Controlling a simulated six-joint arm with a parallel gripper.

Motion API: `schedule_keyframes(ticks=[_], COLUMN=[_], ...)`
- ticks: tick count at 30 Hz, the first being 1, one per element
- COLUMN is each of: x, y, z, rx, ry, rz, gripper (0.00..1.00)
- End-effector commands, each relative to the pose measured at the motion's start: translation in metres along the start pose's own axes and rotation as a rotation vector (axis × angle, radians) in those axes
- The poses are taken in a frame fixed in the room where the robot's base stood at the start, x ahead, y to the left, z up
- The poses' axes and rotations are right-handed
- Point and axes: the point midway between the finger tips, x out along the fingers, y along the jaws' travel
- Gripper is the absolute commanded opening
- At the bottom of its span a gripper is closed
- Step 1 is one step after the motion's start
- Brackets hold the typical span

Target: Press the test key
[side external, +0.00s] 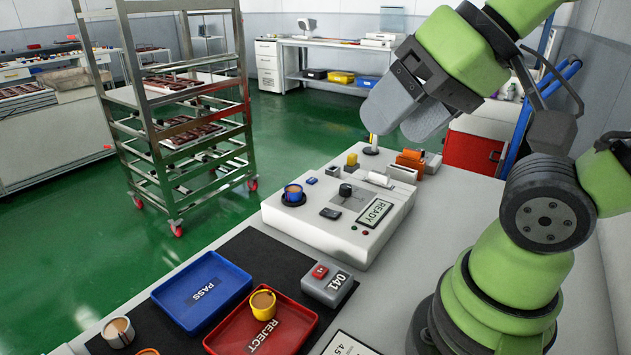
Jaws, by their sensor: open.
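A white tester (340,237) stands on the bench with its display (374,213) reading READY. On its top are a small blue key (311,181), a dark key (330,213) with a light marking, a black knob (345,190) and a yellow cylinder (352,160). No lettering is legible that tells which is the test key. A blue cup (293,190) with brown contents sits upright in a black holder at the tester's left. My gripper (402,122) is open and empty, above the back right of the tester and apart from it.
In front are a blue PASS tray (178,318), a red REJECT tray (222,343) holding a yellow cup (262,304), and a grey counter (335,284) showing 041. A white cup (118,331) stands at the lower left. Orange parts (411,159) lie behind the tester.

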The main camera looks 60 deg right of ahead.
Motion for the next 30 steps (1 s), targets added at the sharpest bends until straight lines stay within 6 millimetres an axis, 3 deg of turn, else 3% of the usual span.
schedule_keyframes(ticks=[11,12,14,20,21,30], x=[0.0000,0.0000,0.0000,0.0000,0.0000,0.0000], y=[0.0000,0.0000,0.0000,0.0000,0.0000,0.0000], z=[0.0000,0.0000,0.0000,0.0000,0.0000,0.0000], rx=[0.000,0.000,0.000,0.000,0.000,0.000], ry=[0.000,0.000,0.000,0.000,0.000,0.000], rz=[0.000,0.000,0.000,0.000,0.000,0.000], gripper=[0.65,0.63,0.49,0.03,0.00,0.00])
